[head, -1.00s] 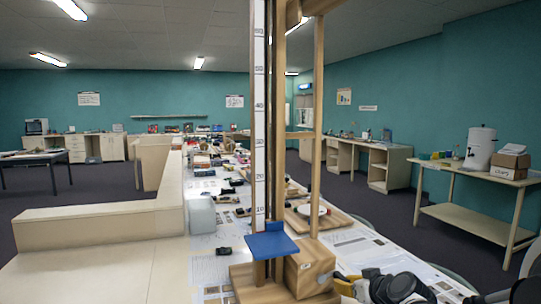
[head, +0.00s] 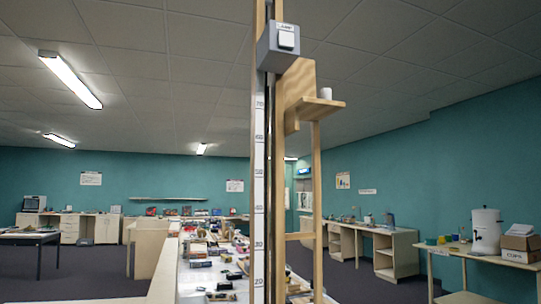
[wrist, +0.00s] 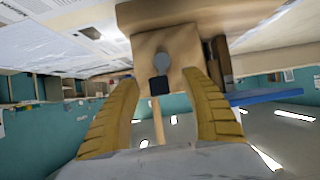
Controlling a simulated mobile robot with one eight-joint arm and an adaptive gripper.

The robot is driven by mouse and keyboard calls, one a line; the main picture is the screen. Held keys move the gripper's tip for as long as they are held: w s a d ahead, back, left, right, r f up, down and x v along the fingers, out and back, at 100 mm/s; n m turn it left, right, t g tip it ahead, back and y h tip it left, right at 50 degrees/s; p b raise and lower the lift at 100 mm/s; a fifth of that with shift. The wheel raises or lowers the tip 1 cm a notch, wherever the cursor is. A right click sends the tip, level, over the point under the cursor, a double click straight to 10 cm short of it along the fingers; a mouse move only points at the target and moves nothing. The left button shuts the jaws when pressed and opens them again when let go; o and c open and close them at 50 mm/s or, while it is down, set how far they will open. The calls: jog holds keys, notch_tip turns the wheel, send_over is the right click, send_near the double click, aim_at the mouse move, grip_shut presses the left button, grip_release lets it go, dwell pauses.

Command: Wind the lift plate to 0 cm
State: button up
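The lift's tall wooden frame stands in the head view, with a white numbered scale (head: 259,190) up its post. The blue lift plate is out of the head view; its edge shows as a blue strip in the wrist view (wrist: 258,97). The wrist view, which is upside down, shows a wooden box (wrist: 172,50) with a grey crank arm (wrist: 163,62) and a dark handle (wrist: 159,86) on its face. My gripper (wrist: 160,78) is open, its yellow fingers on either side of the handle with gaps showing. Whether they touch it I cannot tell.
A grey box with a white button (head: 286,39) sits high on the lift frame. A small wooden shelf (head: 322,104) beside it bears a white cup-like thing (head: 326,93). A cluttered table (head: 215,270) runs behind the post. A side table with a white urn (head: 486,232) stands right.

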jog(key=p+v, duration=0.3)
jog(key=v, duration=0.5)
jog(key=shift+p, duration=0.35)
dwell(0.5)
jog(key=s+a+m+g+h, duration=0.2)
jog(key=s+m+g+h, duration=0.1)
jog(key=s, duration=2.3)
jog(key=shift+s+f+m+g+h, duration=0.15)
jog(key=shift+f+m+g+h, duration=0.2)
jog(key=shift+g, duration=0.45)
